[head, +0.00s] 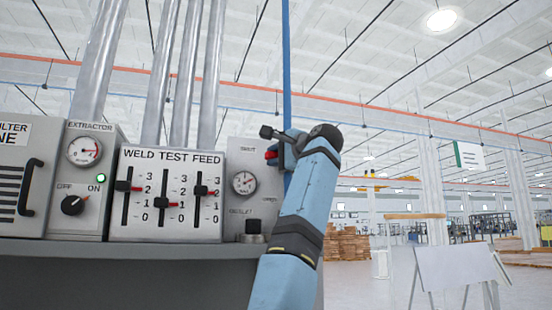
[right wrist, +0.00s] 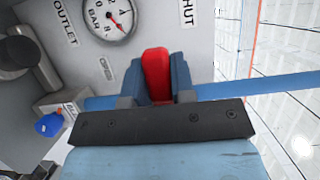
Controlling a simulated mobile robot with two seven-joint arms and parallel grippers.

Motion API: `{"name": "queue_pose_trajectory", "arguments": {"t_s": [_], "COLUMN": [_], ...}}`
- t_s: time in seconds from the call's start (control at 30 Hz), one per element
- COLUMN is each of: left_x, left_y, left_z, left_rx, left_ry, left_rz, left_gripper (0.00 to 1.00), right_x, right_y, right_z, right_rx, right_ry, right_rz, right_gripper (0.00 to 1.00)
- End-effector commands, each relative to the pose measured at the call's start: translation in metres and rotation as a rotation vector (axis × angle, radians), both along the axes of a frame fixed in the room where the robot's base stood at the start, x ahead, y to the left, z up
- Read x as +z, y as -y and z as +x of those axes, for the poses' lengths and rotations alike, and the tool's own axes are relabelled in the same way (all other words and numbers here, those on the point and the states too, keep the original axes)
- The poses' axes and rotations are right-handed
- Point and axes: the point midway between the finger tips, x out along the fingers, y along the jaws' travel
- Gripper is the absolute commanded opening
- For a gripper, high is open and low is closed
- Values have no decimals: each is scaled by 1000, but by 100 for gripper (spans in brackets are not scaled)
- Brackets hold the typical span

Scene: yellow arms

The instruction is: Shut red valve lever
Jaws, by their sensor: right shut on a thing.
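The red valve lever (head: 271,154) shows as a small red piece beside the right gauge panel, at the end of my right arm. In the right wrist view the red lever (right wrist: 157,75) stands between the two blue fingers of my right gripper (right wrist: 158,88), which is shut on it. In the head view the right gripper (head: 283,154) is partly hidden by its own wrist, and most of the lever is hidden. A label reading "HUT", cut off at the edge, is on the panel (right wrist: 205,50) near the lever. My left gripper is not in view.
A round gauge (head: 244,182) sits on the panel left of the gripper. A blue vertical pipe (head: 287,60) rises behind the gripper. The weld test feed panel (head: 168,220) with red-marked sliders stands further left. Open hall floor and a white board (head: 455,268) are at right.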

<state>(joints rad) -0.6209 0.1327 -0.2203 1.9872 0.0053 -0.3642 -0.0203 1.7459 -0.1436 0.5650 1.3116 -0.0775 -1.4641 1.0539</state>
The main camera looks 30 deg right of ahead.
Motion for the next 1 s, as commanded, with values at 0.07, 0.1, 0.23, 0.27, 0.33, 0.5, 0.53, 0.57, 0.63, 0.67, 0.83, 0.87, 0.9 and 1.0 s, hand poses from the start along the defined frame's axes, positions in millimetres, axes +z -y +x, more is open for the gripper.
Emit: {"name": "queue_pose_trajectory", "arguments": {"t_s": [0.07, 0.1, 0.23, 0.27, 0.33, 0.5, 0.53, 0.57, 0.63, 0.67, 0.83, 0.87, 0.9, 1.0], "left_x": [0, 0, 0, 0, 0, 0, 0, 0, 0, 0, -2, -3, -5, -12], "left_y": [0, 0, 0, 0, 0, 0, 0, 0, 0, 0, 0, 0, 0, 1], "left_z": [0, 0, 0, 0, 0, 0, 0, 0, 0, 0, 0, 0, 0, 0], "left_rx": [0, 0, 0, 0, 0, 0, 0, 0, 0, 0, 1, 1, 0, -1], "left_ry": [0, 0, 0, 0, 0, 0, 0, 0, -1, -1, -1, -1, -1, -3], "left_rz": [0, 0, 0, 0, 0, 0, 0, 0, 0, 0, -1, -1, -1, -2], "left_gripper": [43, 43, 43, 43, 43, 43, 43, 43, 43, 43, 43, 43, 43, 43], "right_x": [1, 1, 1, 1, 1, 1, 1, 1, 1, 1, 0, 0, -1, -2], "right_y": [0, 0, 0, 0, 0, 0, 0, 0, 0, 0, 1, 1, 2, 4], "right_z": [0, 0, 0, 0, 0, 0, 0, 0, 0, 0, -2, -4, -8, -23], "right_rx": [0, 0, -1, -1, -1, -1, -1, -1, -1, -1, -1, -1, -1, -2], "right_ry": [3, 3, 4, 4, 3, 3, 3, 3, 3, 2, 3, 3, 3, 5], "right_rz": [7, 9, 10, 10, 10, 10, 9, 9, 9, 8, 8, 8, 8, 8], "right_gripper": [0, 0, 0, 0, 0, 46, 49, 49, 49, 49, 49, 49, 49, 49]}}
